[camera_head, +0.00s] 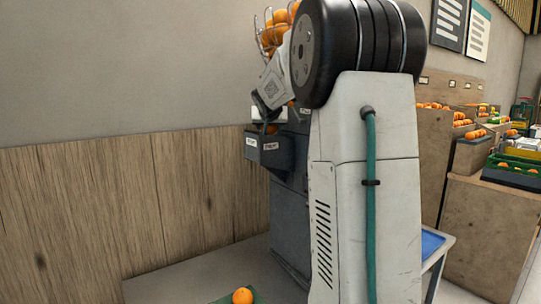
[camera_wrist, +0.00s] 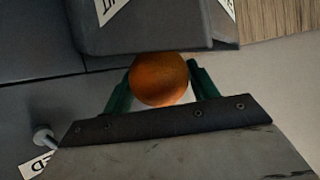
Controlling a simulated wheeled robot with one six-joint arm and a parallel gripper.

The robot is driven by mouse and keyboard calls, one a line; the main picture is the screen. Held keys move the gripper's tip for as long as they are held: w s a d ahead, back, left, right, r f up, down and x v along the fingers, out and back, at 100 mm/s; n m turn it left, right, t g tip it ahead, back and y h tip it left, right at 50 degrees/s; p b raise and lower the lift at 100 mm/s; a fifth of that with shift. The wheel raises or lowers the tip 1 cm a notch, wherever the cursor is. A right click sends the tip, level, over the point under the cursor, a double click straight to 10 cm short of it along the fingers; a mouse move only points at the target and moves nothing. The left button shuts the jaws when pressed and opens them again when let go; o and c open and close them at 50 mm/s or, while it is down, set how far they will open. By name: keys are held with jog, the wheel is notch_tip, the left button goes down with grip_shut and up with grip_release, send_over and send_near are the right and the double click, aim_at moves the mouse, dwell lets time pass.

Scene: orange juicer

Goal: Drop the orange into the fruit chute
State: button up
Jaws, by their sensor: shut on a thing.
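In the wrist view, my gripper (camera_wrist: 160,82) has its two green fingers shut on the orange (camera_wrist: 160,78), one on each side. The orange is right beside the edge of a dark grey labelled box (camera_wrist: 150,25); I cannot tell whether they touch. In the head view, this box (camera_head: 277,152) juts from the front of the dark grey juicer (camera_head: 290,205), and my wrist hangs just above it. A bit of orange (camera_head: 272,128) shows between wrist and box. The label words are unreadable, so I cannot tell which opening is the chute. My arm hides much of the juicer.
A wire basket of oranges (camera_head: 271,36) stands at the top of the juicer. Another orange (camera_head: 242,296) lies on a green tray (camera_head: 256,297) on the table (camera_head: 180,287). Fruit stands (camera_head: 475,150) with crates are at the right. A wood-panelled wall (camera_head: 140,200) is behind.

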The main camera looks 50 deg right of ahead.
jog(key=o, duration=1.1)
jog(key=v, duration=0.7)
jog(key=shift+s+a+r, duration=0.2)
jog(key=shift+a+r, duration=0.05)
jog(key=s+a+f+n+g+y, duration=0.1)
jog(key=s+a+f+y, duration=0.15)
jog(key=a, duration=0.55)
jog(key=s+a+f+n+y, duration=0.1)
jog(key=s+a+f, duration=0.2)
jog(key=a, duration=0.4)
jog(key=s+a+f+n+g+y, duration=0.1)
jog(key=s+a+f+n+g, duration=0.1)
jog(key=s+a+f, duration=0.3)
jog(key=s+a+f+n+g+y, duration=0.2)
jog(key=s+a+f, duration=0.4)
jog(key=s+a, duration=0.5)
jog(key=s+a+f+n+g+y, duration=0.2)
jog(key=s+a+f+n, duration=0.1)
jog(key=s+a+f, duration=0.3)
jog(key=shift+s+a+f+y, duration=0.15)
jog(key=shift+s+a, duration=0.45)
jog(key=shift+s, duration=0.3)
jog(key=shift+s+a+f+y, duration=0.1)
jog(key=shift+s+a, duration=0.45)
jog(key=shift+s, duration=0.3)
